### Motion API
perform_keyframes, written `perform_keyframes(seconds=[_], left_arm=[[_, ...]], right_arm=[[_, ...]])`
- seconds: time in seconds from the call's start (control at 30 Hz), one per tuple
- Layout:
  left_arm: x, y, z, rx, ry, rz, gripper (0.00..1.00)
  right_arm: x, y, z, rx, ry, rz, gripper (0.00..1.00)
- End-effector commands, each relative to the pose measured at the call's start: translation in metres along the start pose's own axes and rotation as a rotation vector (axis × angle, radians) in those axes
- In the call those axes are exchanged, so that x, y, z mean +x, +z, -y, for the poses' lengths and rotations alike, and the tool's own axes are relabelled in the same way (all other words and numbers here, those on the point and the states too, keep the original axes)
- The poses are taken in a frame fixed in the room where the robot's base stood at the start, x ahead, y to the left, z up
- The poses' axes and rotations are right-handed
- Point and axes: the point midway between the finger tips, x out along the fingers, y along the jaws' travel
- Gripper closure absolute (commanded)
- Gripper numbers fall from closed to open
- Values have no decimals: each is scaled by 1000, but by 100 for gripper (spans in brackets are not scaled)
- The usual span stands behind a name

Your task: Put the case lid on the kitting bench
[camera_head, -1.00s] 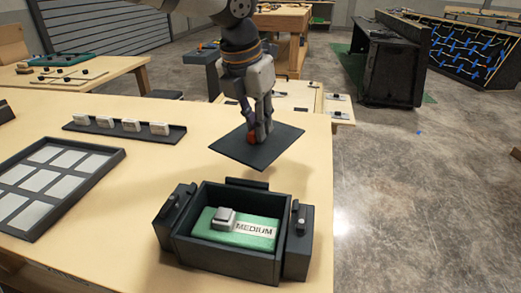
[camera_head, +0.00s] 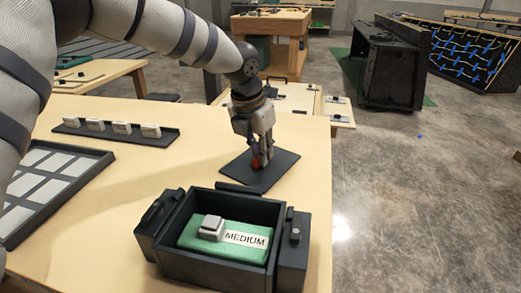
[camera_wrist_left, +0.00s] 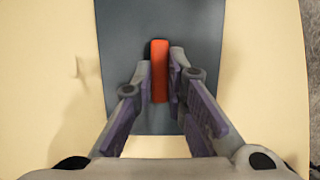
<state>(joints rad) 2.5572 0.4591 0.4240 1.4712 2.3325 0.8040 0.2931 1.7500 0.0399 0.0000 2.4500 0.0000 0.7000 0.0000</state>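The case lid (camera_head: 243,170) is a flat dark plate with a red-orange handle. In the head view it is level at the bench top behind the case; I cannot tell whether it touches the bench. My left gripper (camera_head: 262,163) points down over it. In the left wrist view the gripper (camera_wrist_left: 160,72) has its fingers closed on both sides of the handle (camera_wrist_left: 160,85), with the lid (camera_wrist_left: 120,40) beneath. The kitting bench (camera_head: 205,150) has a pale top. The open dark case (camera_head: 215,272) holds a green insert marked MEDIUM. My right gripper is not in view.
A small grey-white block (camera_head: 212,228) sits on the green insert. A dark rail (camera_head: 75,131) with several white pieces and a dark tray (camera_head: 45,205) with pale panels lie on the left. The bench's right edge runs close beside the lid and case.

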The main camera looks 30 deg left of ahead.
Motion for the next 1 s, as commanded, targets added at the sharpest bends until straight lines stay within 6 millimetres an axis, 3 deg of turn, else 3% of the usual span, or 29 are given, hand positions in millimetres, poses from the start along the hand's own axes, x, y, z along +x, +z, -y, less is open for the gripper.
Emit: perform_keyframes(seconds=[0.03,0.1,0.43,0.8,1.0], left_arm=[[0,0,0,0,0,0,78],[0,0,0,0,0,0,67],[-6,2,0,0,-1,2,67],[-101,2,0,0,-1,8,67],[-123,1,0,-1,-1,1,67]], right_arm=[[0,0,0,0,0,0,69],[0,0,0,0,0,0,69],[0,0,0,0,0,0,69],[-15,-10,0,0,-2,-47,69],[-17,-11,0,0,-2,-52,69]])
